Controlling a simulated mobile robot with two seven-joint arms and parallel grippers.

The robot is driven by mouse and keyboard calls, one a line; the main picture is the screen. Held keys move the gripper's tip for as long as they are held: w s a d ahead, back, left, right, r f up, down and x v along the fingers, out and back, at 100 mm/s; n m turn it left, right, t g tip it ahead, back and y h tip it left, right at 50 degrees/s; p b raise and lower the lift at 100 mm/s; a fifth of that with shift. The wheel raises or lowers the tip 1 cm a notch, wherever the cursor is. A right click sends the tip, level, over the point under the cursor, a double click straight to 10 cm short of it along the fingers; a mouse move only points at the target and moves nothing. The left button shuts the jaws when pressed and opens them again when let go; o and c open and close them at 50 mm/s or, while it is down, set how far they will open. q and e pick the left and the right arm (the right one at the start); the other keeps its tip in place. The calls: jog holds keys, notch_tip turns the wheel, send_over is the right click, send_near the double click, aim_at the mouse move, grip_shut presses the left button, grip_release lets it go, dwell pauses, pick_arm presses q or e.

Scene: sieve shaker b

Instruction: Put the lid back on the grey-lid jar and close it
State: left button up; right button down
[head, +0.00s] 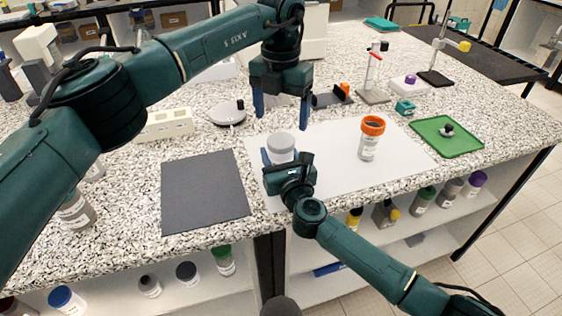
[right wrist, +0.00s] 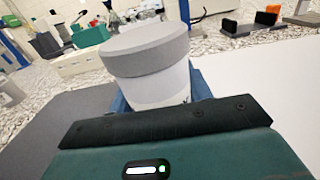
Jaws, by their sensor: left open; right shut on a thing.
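The grey-lid jar (head: 281,158) stands upright at the left part of the white mat. Its grey lid (head: 280,141) sits on top of it; how tightly it is closed I cannot tell. In the right wrist view the lid (right wrist: 146,48) rests on the white jar body (right wrist: 155,88). My right gripper (head: 283,164) is shut on the jar body from the front, below the lid. My left gripper (head: 281,112) is open and empty, pointing down above the lid, with its blue fingers apart and clear of it.
An orange-lidded jar (head: 367,143) stands to the right on the white mat (head: 330,175). A dark grey mat (head: 203,190) lies bare to the left. A green tray (head: 462,139) with a small object is at the right. A white round device (head: 226,113) and a clamp stand (head: 373,92) are behind.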

pick_arm(q)
notch_tip(320, 180, up, 6)
jog(key=shift+f, duration=0.25)
pick_arm(e)
jog(key=c, duration=0.6)
grip_release()
pick_arm(q)
jog(key=shift+r, duration=0.15)
pick_arm(e)
jog(key=v, duration=1.3)
jog(key=shift+s+r, duration=0.1)
